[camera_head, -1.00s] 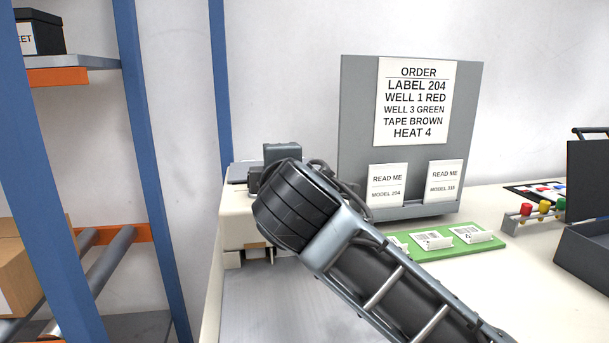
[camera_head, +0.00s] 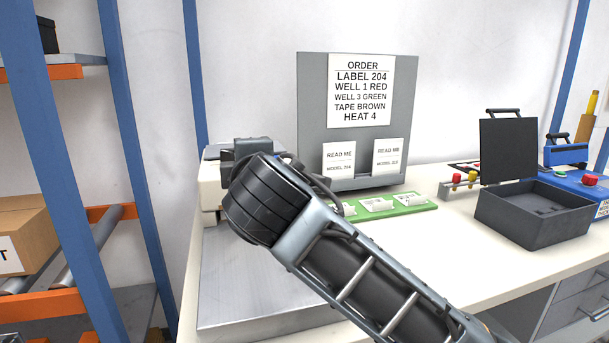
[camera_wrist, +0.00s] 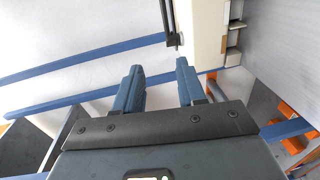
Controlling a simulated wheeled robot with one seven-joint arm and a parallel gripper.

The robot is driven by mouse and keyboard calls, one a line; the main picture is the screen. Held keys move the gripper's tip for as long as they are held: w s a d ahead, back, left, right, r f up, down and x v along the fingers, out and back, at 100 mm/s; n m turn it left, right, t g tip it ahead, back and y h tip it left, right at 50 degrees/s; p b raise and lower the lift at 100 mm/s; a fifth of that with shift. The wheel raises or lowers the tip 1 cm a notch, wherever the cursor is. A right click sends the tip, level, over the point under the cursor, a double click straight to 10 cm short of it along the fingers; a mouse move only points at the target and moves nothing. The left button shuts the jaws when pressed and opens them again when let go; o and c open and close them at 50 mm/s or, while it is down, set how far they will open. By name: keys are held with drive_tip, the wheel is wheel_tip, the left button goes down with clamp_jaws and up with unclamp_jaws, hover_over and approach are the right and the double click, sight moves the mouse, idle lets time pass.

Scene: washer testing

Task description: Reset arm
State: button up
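My arm (camera_head: 345,275) reaches up from the lower right of the head view, over the bench. Its dark wrist end (camera_head: 262,200) is in front of a cream machine and a metal plate. My gripper's fingers cannot be made out in the head view. In the wrist view, my gripper (camera_wrist: 160,85) shows two blue-grey fingers standing apart with a gap between them. Nothing is held in the gap. The cream machine (camera_wrist: 205,35) shows just beyond the right finger.
A grey board (camera_head: 400,110) with an order sheet (camera_head: 360,90) stands behind a green tray (camera_head: 415,204) of labels. An open black box (camera_head: 535,215) and a blue device (camera_head: 585,185) are at right. A blue-posted shelf (camera_head: 105,130) holds a carton (camera_head: 25,235) at left. Bench space at centre right is clear.

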drive_tip(key=s+f+m+y+p, duration=0.1)
drive_tip(key=s+f+m, duration=0.1)
drive_tip(key=s+f, duration=0.1)
drive_tip(key=s+d+f+m+p, duration=0.1)
drive_tip(key=s+f+m, duration=0.1)
drive_tip(key=s+f, duration=0.2)
drive_tip(key=s+f+m+g+y+p, duration=0.1)
drive_tip(key=s+f+m, duration=0.2)
drive_tip(key=f, duration=0.1)
drive_tip(key=shift+s+d+y, duration=0.2)
drive_tip(key=shift+d+y, duration=0.05)
drive_tip(key=shift+y, duration=0.05)
drive_tip(key=s+d+f+m+h+p, duration=0.2)
drive_tip(key=s+d+f+m, duration=0.15)
drive_tip(key=s+d, duration=0.5)
drive_tip(key=s+d+f+m+h+p, duration=0.1)
drive_tip(key=s+d+f+m, duration=0.3)
drive_tip(key=s, duration=0.7)
drive_tip(key=s+d+f+m+h+p, duration=0.2)
drive_tip(key=s+d+m, duration=0.3)
drive_tip(key=s+d, duration=0.35)
drive_tip(key=s+d+r+m+h, duration=0.1)
drive_tip(key=s+d+r, duration=0.2)
drive_tip(key=s, duration=0.4)
drive_tip(key=s+d+r+h+p, duration=0.1)
drive_tip(key=s+d+r, duration=0.2)
drive_tip(key=s+d, duration=0.2)
drive_tip(key=shift+s+m+p, duration=0.3)
drive_tip(key=shift+s+m, duration=0.05)
drive_tip(key=shift+s, duration=0.9)
